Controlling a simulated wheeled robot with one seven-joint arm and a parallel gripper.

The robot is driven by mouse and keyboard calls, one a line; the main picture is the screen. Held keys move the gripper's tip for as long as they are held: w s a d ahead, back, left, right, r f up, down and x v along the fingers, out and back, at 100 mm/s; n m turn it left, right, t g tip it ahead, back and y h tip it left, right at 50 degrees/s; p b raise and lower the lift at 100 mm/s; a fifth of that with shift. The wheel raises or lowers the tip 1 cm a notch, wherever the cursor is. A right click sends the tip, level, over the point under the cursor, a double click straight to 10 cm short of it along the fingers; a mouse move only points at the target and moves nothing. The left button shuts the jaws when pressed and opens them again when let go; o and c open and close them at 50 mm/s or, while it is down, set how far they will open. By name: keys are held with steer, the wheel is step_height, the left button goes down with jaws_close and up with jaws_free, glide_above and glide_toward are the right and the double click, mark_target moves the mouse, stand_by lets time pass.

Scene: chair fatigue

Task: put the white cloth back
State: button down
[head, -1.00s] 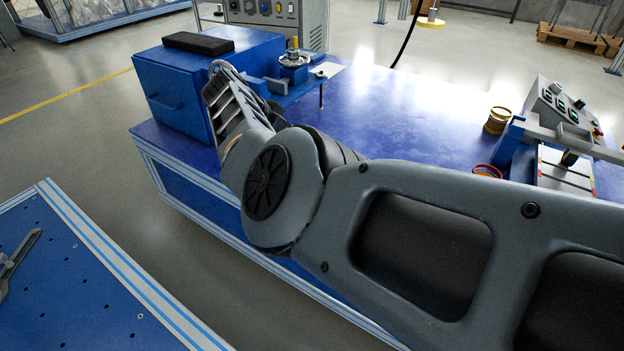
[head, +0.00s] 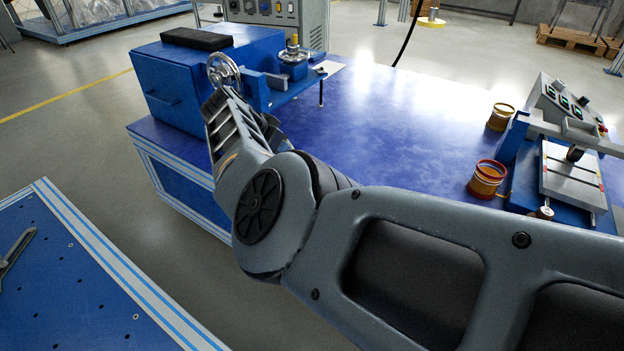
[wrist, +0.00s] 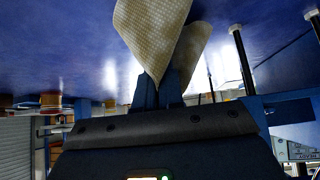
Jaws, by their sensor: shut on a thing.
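The white cloth (wrist: 152,32) shows in the wrist view as a pale, textured, folded piece hanging over my fingers. My gripper (wrist: 170,90) is shut on it. Two flaps of the cloth spread from between the blue-grey fingers toward the top of the picture. A blue surface lies behind the cloth; I cannot tell whether the cloth touches it. In the head view my arm hides the fingers and the cloth.
The blue bench (head: 390,120) has wide free room in its middle. At its left stands a blue machine with a handwheel (head: 223,70), close behind my wrist. Rolls of tape (head: 487,180) and a control unit (head: 565,150) stand at the right. A perforated table (head: 90,280) is at the lower left.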

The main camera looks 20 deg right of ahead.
steer(key=s+d+f, duration=0.1)
steer(key=s+d, duration=0.1)
steer(key=d, duration=0.1)
steer(key=s+d+f+b, duration=0.1)
steer(key=s+d+f, duration=0.1)
steer(key=d, duration=0.1)
steer(key=s+d+f+b, duration=0.1)
steer(key=s+d+f, duration=0.1)
steer(key=d, duration=0.1)
steer(key=shift+s+d+f, duration=0.1)
steer(key=shift+s+d, duration=0.1)
steer(key=shift+d, duration=0.15)
steer(key=c, duration=0.9)
jaws_free()
steer(key=r+p, duration=0.1)
steer(key=p, duration=0.1)
steer(key=shift+s+d+r+p, duration=0.15)
steer(key=shift+d+r+p, duration=0.05)
steer(key=shift+r+p, duration=0.2)
steer(key=p, duration=0.2)
steer(key=r+p, duration=0.1)
steer(key=p, duration=0.1)
steer(key=shift+s+d+r, duration=0.2)
steer(key=shift+d+r, duration=0.05)
